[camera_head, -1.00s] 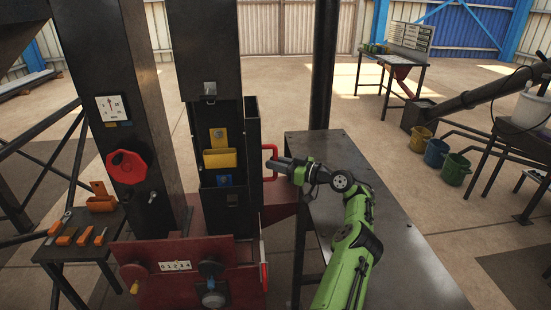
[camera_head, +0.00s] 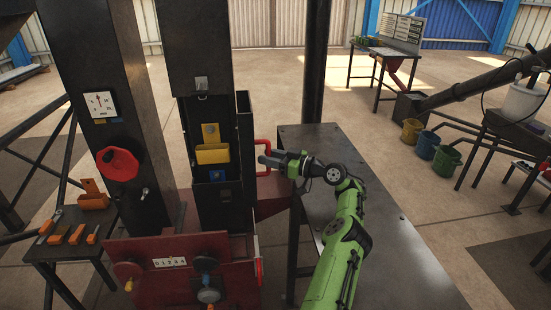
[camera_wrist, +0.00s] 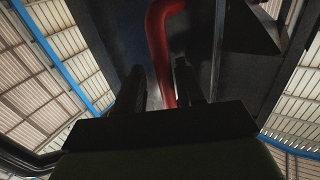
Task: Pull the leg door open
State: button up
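The leg door (camera_head: 245,145) is a dark upright panel along the right side of the black press leg (camera_head: 200,90). A red U-shaped handle (camera_head: 263,143) stands out from its right side. My gripper (camera_head: 264,161) reaches in from the right at the handle. In the wrist view the red handle (camera_wrist: 163,40) runs down between the two dark fingers of my gripper (camera_wrist: 157,88). The fingers stand apart, with a gap left of the bar; contact with the right finger is unclear. A yellow bin (camera_head: 212,153) and a blue piece (camera_head: 217,175) show in the leg's front.
A dark metal table (camera_head: 400,250) stands under my arm. A red base box with counter (camera_head: 170,262) is below the leg. A small tool table (camera_head: 70,250) is at the left. Several coloured buckets (camera_head: 427,145) stand at the right, with open floor before them.

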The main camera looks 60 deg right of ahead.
jog(key=s+d+p, duration=0.1)
jog(key=s+d, duration=0.1)
jog(key=s, duration=1.3)
jog(key=shift+s, duration=0.2)
jog(key=shift+f, duration=0.1)
